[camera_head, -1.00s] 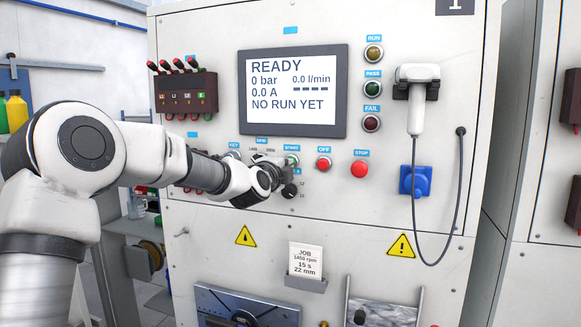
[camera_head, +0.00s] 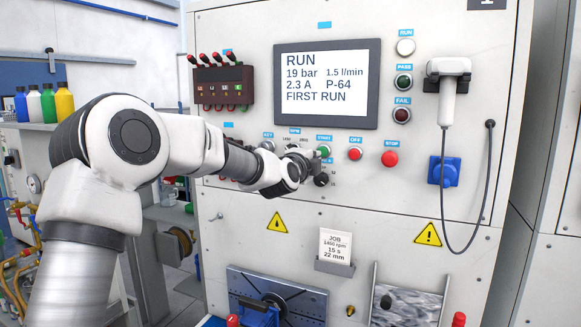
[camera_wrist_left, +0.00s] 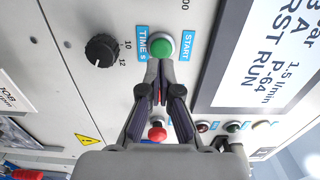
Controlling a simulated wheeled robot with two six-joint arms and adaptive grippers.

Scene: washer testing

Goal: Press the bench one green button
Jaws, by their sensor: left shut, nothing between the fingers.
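The green START button (camera_head: 324,151) sits on the upper panel of the bench, below the screen (camera_head: 327,83). The screen reads RUN, 19 bar, 1.5 l/min, 2.3 A, P-64, FIRST RUN. The RUN lamp (camera_head: 405,47) is bright white. My right gripper is not in view.
A black TIME knob (camera_wrist_left: 102,50) is near the green button. The red OFF button (camera_head: 355,153) and red STOP button (camera_head: 389,159) are to its right. A handheld device (camera_head: 447,95) with a hanging cable is farther right. A job card (camera_head: 335,245) is below.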

